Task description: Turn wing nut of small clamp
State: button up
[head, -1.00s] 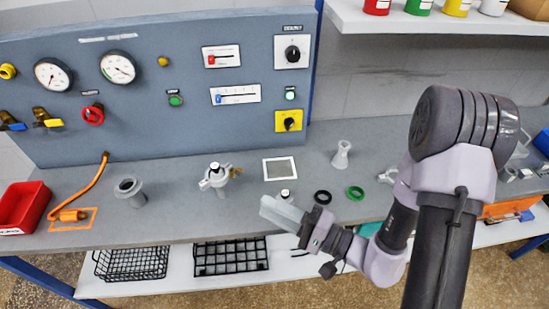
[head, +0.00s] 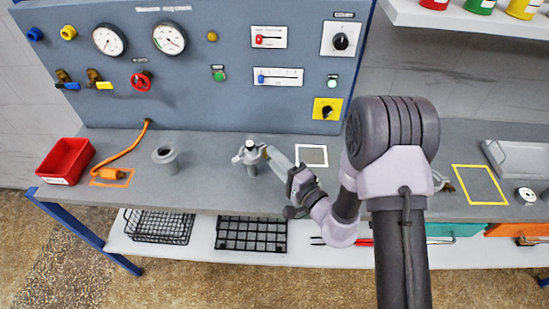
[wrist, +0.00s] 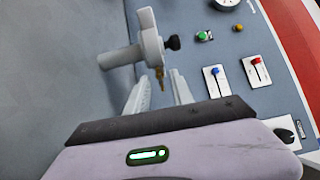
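The wrist view shows the fingers apart on either side of the brass part, with gaps visible. The head view hides the brass part behind the fingers.
A grey flanged fitting (head: 165,159), an orange hose tool (head: 111,173) and a red bin (head: 66,161) stand left on the bench. A white-framed square (head: 312,155) lies right of the clamp. The blue-grey control panel (head: 200,100) rises close behind.

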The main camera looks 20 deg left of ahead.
jog(key=shift+w+a, duration=0.1)
jog(key=shift+a, duration=0.05)
grip_shut()
jog(key=m, duration=0.3)
dwell(0.3)
grip_release()
